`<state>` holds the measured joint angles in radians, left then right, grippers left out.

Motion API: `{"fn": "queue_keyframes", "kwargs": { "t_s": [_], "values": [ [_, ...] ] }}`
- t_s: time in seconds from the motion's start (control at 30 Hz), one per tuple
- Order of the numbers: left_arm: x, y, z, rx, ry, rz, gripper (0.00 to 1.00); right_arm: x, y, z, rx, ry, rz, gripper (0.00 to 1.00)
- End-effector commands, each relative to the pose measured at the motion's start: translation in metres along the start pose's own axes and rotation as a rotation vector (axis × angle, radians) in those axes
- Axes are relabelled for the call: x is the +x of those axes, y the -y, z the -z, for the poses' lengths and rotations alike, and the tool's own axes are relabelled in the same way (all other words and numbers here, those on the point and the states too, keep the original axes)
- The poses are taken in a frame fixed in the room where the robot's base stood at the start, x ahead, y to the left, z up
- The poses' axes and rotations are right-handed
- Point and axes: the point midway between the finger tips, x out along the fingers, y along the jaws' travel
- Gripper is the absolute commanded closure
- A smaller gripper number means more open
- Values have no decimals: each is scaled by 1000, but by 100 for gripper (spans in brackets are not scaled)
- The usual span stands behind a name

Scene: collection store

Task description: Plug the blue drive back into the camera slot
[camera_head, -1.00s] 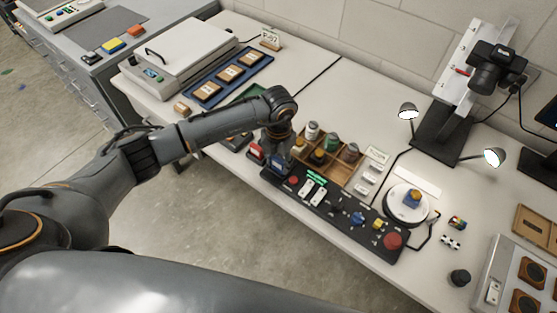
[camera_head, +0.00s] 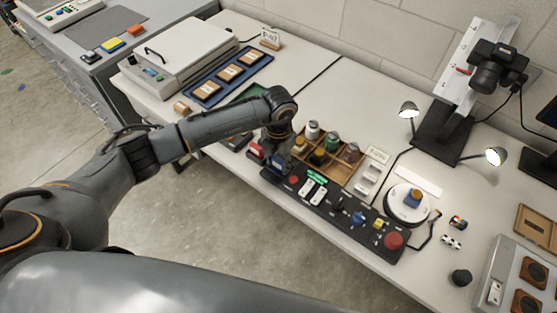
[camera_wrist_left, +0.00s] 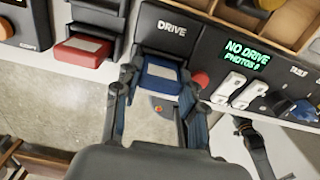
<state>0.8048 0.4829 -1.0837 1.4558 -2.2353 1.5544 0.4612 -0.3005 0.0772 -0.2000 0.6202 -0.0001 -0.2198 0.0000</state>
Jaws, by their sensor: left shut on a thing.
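The blue drive (camera_wrist_left: 161,78), with a pale label, is between the fingers of my left gripper (camera_wrist_left: 160,84) in the left wrist view. My left gripper is shut on it. The drive is at the mouth of the dark slot (camera_wrist_left: 165,48) marked DRIVE; how deep it sits I cannot tell. The black control panel (camera_wrist_left: 208,52) has a green display (camera_wrist_left: 247,56) that reads NO DRIVE, PHOTOS 0. In the head view my left gripper (camera_head: 276,157) is over the panel's left end and the arm hides part of it. My right gripper is not in view.
A red drive (camera_wrist_left: 82,50) sits in a black holder left of the slot. A red knob (camera_wrist_left: 200,79) is close to the right finger. A wooden compartment tray (camera_head: 330,172) with several jars stands behind the panel. A camera (camera_head: 493,72) stands at the back right.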

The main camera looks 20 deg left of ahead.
Motion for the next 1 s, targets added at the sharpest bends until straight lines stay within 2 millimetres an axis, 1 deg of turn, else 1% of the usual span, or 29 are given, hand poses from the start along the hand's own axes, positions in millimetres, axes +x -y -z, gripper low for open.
{"fn": "queue_keyframes", "kwargs": {
  "t_s": [0.37,0.4,0.43,0.77,0.87,1.0],
  "values": [
    [8,0,0,0,0,0,91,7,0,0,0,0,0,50],
    [8,0,0,0,1,0,55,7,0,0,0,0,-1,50],
    [8,0,0,0,1,0,50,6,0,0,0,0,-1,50],
    [7,0,0,0,0,0,50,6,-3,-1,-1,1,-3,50],
    [2,0,0,0,0,0,50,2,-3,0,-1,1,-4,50],
    [-9,0,0,0,1,-1,50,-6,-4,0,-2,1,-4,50]
  ]
}}
